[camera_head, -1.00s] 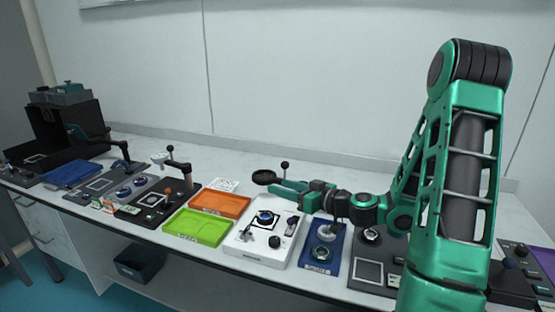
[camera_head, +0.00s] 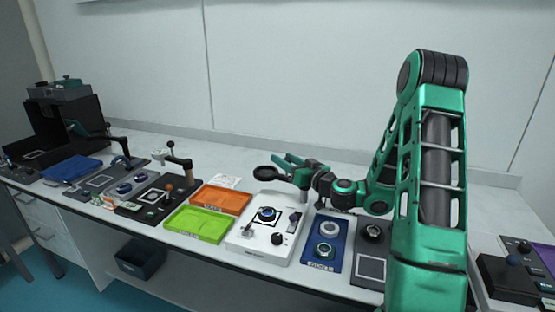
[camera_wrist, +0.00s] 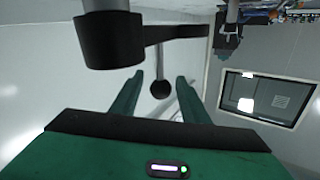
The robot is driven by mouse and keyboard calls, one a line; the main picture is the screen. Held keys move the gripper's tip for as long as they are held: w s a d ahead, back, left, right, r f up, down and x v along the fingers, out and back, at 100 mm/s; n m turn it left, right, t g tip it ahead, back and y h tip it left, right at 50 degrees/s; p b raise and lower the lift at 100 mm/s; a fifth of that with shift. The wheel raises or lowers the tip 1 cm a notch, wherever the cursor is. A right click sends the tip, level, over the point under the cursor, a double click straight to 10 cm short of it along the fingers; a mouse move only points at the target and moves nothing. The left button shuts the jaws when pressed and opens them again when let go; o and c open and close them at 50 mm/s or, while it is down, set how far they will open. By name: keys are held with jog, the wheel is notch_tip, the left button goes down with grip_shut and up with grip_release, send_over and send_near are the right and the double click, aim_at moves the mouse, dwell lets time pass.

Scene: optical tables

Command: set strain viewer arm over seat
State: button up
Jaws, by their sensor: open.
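The strain viewer appears to be the white station (camera_head: 255,242), with a blue-ringed round seat (camera_head: 266,214) in a black square on top. Its arm carries a dark round head (camera_head: 265,173) behind the station, away from above the seat. In the wrist view the head is a black cylinder (camera_wrist: 110,40) on a dark bar (camera_wrist: 172,34) running to a post at the right. A black ball knob (camera_wrist: 160,89) shows between my fingers. My gripper (camera_head: 279,167) is open beside the head, and contact with the knob cannot be told. The knob is hidden in the head view.
Orange (camera_head: 221,198) and green (camera_head: 198,224) trays lie left of the white station. A blue mat (camera_head: 325,262) with round parts lies at its right. Another station (camera_head: 152,197) with a knobbed arm stands farther left. The wall is close behind.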

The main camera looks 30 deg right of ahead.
jog(key=shift+w+a, duration=0.15)
jog(key=shift+w, duration=0.65)
jog(key=shift+w+a, duration=0.15)
jog(key=shift+w, duration=0.6)
grip_shut()
jog(key=shift+a, duration=0.1)
